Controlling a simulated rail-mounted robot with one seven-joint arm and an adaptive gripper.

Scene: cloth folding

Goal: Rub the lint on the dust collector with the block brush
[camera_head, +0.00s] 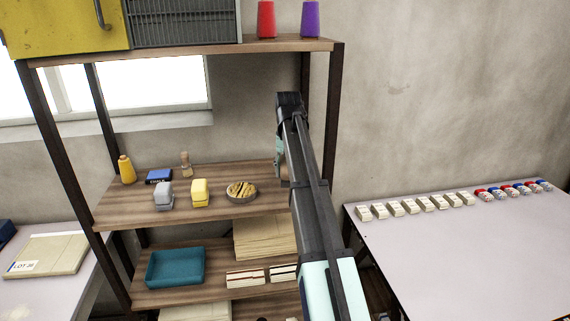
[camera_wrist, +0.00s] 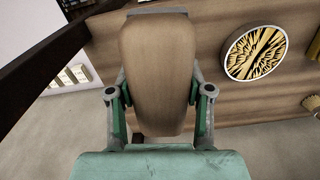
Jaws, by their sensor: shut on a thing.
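My gripper (camera_wrist: 160,92) is shut on a brown wooden block (camera_wrist: 158,50), the block brush, with a finger on each side. Its bristles do not show. In the head view my gripper (camera_head: 279,150) is partly hidden by my arm, over the right part of the middle shelf. A round dish (camera_wrist: 258,53) with black and yellow streaks, which looks like the dust collector with lint, lies on the shelf right of the block in the wrist view. In the head view the dish (camera_head: 241,190) is left of my gripper and apart from it.
A dark post (camera_head: 333,120) stands close right of my arm. A white table (camera_head: 450,250) is at right.

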